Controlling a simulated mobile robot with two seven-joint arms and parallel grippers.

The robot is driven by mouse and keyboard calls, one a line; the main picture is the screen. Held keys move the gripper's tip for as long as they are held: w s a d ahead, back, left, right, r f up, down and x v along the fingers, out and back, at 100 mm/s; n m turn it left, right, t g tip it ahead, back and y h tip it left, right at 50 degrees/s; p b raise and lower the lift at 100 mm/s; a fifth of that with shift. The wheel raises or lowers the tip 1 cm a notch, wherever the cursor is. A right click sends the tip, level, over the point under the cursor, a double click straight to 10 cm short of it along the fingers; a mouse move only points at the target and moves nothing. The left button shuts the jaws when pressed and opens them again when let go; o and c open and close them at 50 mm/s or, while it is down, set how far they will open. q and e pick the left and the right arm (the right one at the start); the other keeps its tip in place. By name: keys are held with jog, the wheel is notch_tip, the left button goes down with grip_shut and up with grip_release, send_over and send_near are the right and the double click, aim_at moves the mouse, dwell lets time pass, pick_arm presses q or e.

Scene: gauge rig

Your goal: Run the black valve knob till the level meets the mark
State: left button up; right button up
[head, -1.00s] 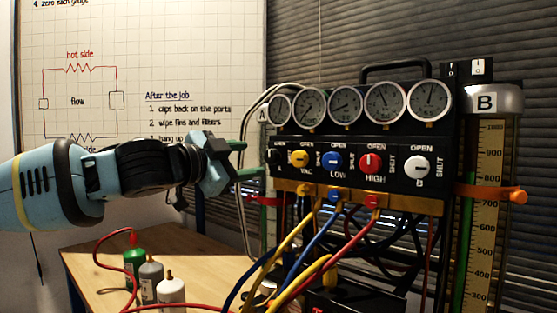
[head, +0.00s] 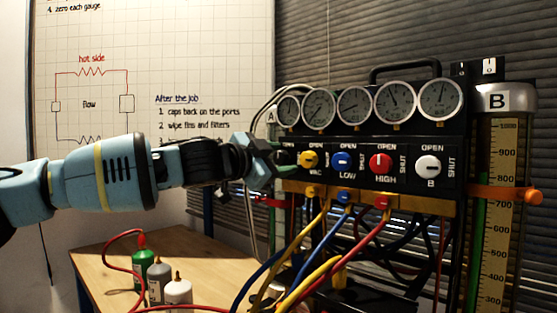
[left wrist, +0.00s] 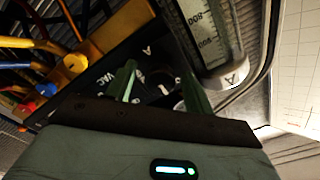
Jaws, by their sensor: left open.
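My left gripper (head: 283,161) is open at the left end of the gauge panel, its green fingers reaching the black valve knob. In the left wrist view the black valve knob (left wrist: 160,77) shows dark between the two spread fingers; I cannot tell if they touch it. In the head view the gripper mostly hides the knob. The sight tube labelled A (left wrist: 235,76) shows its scale in the wrist view; its level and mark cannot be made out. The tube labelled B (head: 497,130) stands at the right with an orange marker (head: 531,196).
Yellow (head: 309,159), blue (head: 342,160), red (head: 381,163) and white (head: 428,168) knobs sit in a row right of the gripper, under several dials. Coloured hoses hang below. Several bottles (head: 178,291) stand on the wooden table (head: 105,262).

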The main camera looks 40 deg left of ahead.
pick_arm(q)
jog(key=c, duration=1)
jog(key=shift+o, duration=0.2)
jog(key=shift+m, duration=0.3)
jog(key=m+p, duration=0.1)
jog(key=m, duration=0.3)
jog(key=shift+r, duration=0.1)
jog(key=m, duration=0.5)
jog(key=shift+p, duration=0.35)
jog(key=m, duration=0.4)
jog(key=shift+m, duration=2.1)
